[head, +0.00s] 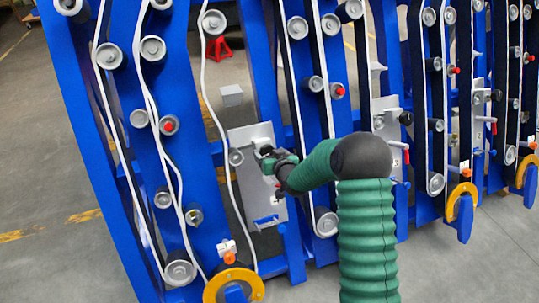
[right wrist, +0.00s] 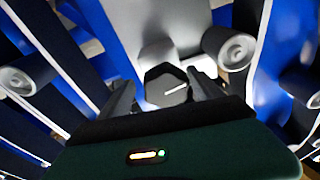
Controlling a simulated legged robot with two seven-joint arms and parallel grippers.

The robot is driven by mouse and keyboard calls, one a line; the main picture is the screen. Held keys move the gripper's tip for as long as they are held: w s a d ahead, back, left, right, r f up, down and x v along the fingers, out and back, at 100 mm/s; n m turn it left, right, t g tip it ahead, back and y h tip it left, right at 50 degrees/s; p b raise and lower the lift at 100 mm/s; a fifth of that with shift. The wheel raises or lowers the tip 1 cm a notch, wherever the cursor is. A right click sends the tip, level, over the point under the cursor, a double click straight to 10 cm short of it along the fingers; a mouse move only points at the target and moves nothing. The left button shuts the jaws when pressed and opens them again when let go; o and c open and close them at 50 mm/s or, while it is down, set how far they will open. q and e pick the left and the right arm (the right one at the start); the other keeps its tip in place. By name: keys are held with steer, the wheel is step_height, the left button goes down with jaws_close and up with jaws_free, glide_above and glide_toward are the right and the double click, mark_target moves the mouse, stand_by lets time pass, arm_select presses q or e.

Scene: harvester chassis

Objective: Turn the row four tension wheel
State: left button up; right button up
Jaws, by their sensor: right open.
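My right arm, in a green ribbed sleeve, reaches in the head view to a grey metal plate (head: 246,137) on the blue chassis. My right gripper (head: 265,152) is at the upper part of this plate and covers the spot in front of it. In the right wrist view a black six-sided tension wheel (right wrist: 167,86) with a white line on its face sits between the two dark fingers of the open gripper (right wrist: 165,95). I cannot tell if the fingers touch it. I cannot read which row this is. My left gripper is not in view.
Similar grey plates, one with a black knob (head: 406,118) and a red handle, stand farther right. Grey rollers (head: 152,48) and white belts run along the blue beams. Yellow rings (head: 234,285) sit low in front. A red jack stand (head: 217,47) is behind. Grey floor is open at left.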

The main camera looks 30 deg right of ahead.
steer(key=shift+c, duration=0.3)
steer(key=shift+a+r, duration=0.1)
steer(key=shift+c, duration=1.2)
steer(key=shift+a+r, duration=0.1)
steer(key=shift+a, duration=0.3)
steer(key=c, duration=0.5)
steer(key=shift+c, duration=1)
steer(key=shift+d, duration=0.15)
steer(key=c, duration=0.4)
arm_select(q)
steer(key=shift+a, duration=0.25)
